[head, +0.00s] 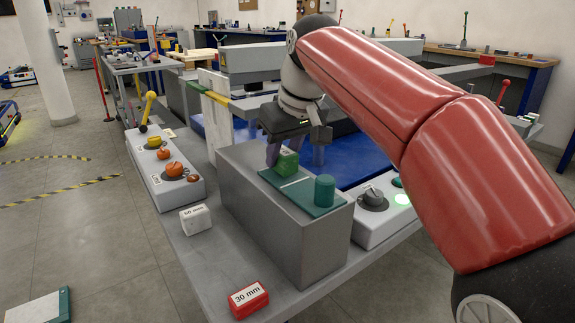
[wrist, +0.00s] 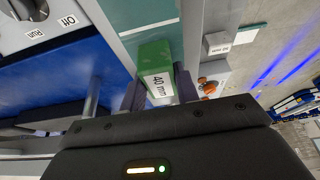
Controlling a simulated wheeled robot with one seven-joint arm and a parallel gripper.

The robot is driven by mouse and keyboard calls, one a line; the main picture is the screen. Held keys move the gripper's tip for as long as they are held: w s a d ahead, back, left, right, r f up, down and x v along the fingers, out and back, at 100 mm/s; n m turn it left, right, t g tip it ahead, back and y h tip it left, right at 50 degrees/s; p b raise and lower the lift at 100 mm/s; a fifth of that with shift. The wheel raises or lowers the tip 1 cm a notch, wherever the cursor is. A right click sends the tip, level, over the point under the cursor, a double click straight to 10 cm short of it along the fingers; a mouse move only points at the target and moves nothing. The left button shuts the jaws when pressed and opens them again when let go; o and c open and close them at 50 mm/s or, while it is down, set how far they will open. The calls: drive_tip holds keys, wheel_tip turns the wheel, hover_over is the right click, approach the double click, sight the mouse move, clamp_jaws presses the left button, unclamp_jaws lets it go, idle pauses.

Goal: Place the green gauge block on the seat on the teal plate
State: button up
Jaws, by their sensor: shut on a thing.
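The green gauge block (head: 286,162) is at the far end of the teal plate (head: 318,209), on top of the grey block-shaped stand (head: 275,238). In the wrist view the green block (wrist: 154,58) carries a "40 mm" label. My gripper (head: 295,153) points down over the far end of the plate, shut on the green block, with a finger on each side of it in the wrist view (wrist: 157,90). A white line crosses the plate beside the block. Whether the block's underside touches the plate is unclear.
A teal cylinder (head: 324,190) stands at the plate's near end. A white 50 mm block (head: 195,219) and a red 30 mm block (head: 249,300) lie on the grey table. A control box with orange knobs (head: 165,168) is at left; another with a grey knob (head: 374,200) is at right.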

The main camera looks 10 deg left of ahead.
drive_tip(key=shift+f, duration=0.35)
drive_tip(key=o, duration=1.1)
drive_tip(key=shift+f, duration=0.1)
drive_tip(key=p+v, duration=0.1)
drive_tip(key=v, duration=1.1)
drive_tip(key=shift+p, duration=0.3)
drive_tip(key=shift+w, duration=0.1)
